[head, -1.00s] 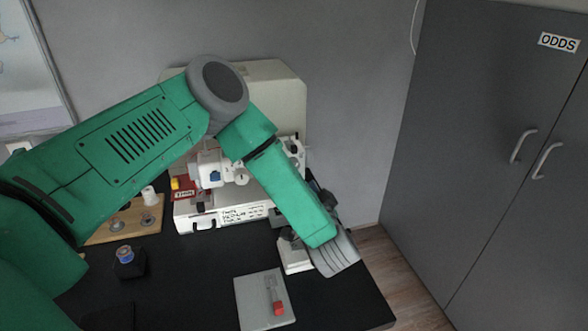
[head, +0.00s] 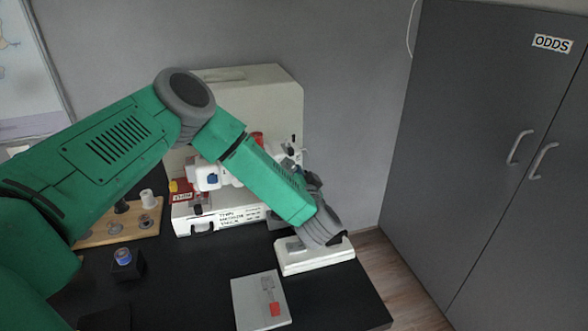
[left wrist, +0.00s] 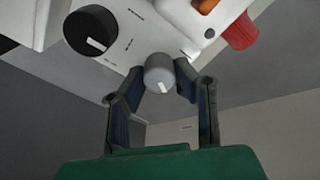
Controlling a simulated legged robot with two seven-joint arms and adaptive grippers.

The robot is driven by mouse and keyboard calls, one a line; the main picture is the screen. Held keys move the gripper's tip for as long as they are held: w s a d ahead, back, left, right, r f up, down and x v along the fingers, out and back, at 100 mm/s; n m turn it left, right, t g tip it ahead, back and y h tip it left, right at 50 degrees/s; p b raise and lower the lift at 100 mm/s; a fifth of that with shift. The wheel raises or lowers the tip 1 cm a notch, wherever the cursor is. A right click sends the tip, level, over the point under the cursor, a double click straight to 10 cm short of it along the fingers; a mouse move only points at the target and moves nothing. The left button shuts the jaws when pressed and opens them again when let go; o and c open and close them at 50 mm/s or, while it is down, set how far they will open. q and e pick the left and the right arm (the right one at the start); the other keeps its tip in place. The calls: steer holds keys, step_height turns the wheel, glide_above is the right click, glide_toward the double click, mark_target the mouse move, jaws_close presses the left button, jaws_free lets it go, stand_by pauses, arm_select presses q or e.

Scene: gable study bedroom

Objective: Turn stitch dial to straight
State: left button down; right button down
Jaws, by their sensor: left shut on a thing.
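The cream sewing machine (head: 265,85) stands at the back of the black desk, partly hidden behind my left arm. In the left wrist view, a grey round dial (left wrist: 160,70) with a white pointer mark sits on the machine's white face. My left gripper (left wrist: 159,84) is shut on this grey dial, one finger on each side. The pointer mark faces the lower edge of that picture. A black dial (left wrist: 91,30) with a white mark is to its left. I cannot read the marks around the dials. My right gripper is not in view.
A red knob (left wrist: 240,32) is close to the right finger. A white block-like base (head: 315,259) lies below my wrist. A grey booklet (head: 246,299), a small dark box with a blue top (head: 124,257) and a wooden spool board (head: 92,239) are on the desk. Grey cabinets (head: 490,150) stand right.

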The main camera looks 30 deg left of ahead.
arm_select(q)
steer(key=shift+a+f, duration=0.1)
steer(key=n+p, duration=0.1)
steer(key=n, duration=0.3)
steer(key=shift+s+n, duration=0.1)
steer(key=shift+n, duration=0.3)
steer(key=n, duration=0.3)
steer(key=shift+f, duration=0.1)
steer(key=shift+n+b, duration=0.35)
steer(key=shift+n, duration=1.75)
